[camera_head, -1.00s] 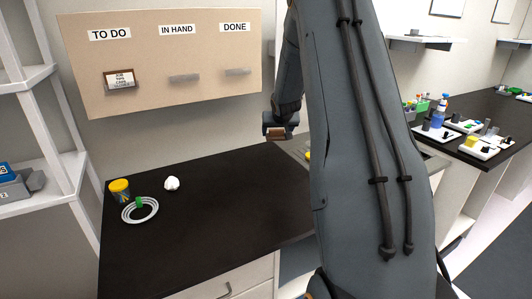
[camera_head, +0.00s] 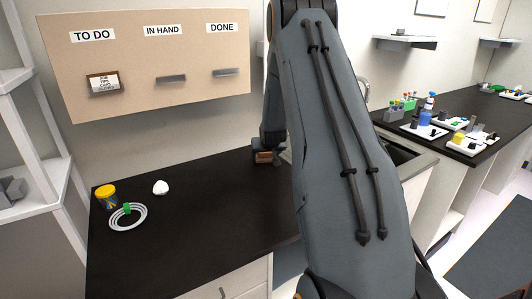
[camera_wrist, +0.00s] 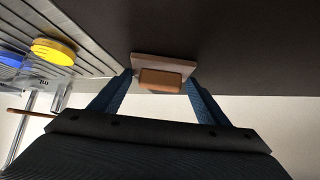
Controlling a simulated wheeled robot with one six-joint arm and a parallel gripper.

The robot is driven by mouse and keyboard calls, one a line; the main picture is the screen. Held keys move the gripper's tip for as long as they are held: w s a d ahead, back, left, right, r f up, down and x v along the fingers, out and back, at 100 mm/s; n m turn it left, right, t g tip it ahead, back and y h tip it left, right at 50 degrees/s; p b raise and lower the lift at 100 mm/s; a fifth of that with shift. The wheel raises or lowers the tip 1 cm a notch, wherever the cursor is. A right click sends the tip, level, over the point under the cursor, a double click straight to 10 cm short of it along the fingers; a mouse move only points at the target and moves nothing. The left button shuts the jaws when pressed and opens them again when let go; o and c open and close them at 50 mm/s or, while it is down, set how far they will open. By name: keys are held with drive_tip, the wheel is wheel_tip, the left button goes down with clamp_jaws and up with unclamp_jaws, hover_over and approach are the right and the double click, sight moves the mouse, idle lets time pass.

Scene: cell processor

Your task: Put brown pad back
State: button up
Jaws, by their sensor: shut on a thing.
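The brown pad (camera_wrist: 160,80) is held between the blue fingertips of my gripper (camera_wrist: 161,84) in the wrist view. It has a block-like brown back and a wider, paler face on its far side. In the head view the pad (camera_head: 264,157) shows under my gripper (camera_head: 266,148), low over the back right part of the dark counter (camera_head: 200,215). I cannot tell whether the pad touches the counter. My arm hides part of the area to the right.
A sink (camera_head: 400,155) lies right of my arm. A yellow-lidded container (camera_wrist: 52,52) stands by a ribbed grey surface in the wrist view. A board hangs behind.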

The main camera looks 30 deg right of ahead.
drive_tip(key=o, duration=1.7)
drive_tip(key=shift+f, duration=0.1)
drive_tip(key=shift+r, duration=0.25)
drive_tip(key=b+v, duration=0.3)
drive_tip(key=v, duration=0.9)
drive_tip(key=s+a+n+g+y, duration=0.1)
drive_tip(key=s+a, duration=0.6)
drive_tip(key=a, duration=0.2)
drive_tip(key=s+a+f+n+g+y, duration=0.1)
drive_tip(key=s+a+g, duration=0.1)
drive_tip(key=s+a, duration=0.5)
drive_tip(key=s+a+f+n+g+y, duration=0.1)
drive_tip(key=s+a+n+g, duration=0.1)
drive_tip(key=s+a, duration=0.5)
drive_tip(key=shift+s+a+f+y, duration=0.1)
drive_tip(key=shift+a+f+y, duration=0.05)
drive_tip(key=shift+a, duration=1.05)
drive_tip(key=shift+a+f+y, duration=0.1)
drive_tip(key=shift+a+y, duration=0.05)
drive_tip(key=shift+a, duration=1.05)
drive_tip(key=shift+n+g, duration=0.6)
drive_tip(key=shift+g, duration=0.2)
drive_tip(key=s+a, duration=0.1)
drive_tip(key=s, duration=0.1)
drive_tip(key=s+a, duration=0.1)
drive_tip(key=s, duration=0.1)
drive_tip(key=s+a, duration=0.1)
drive_tip(key=s, duration=0.2)
drive_tip(key=shift+a+f, duration=0.3)
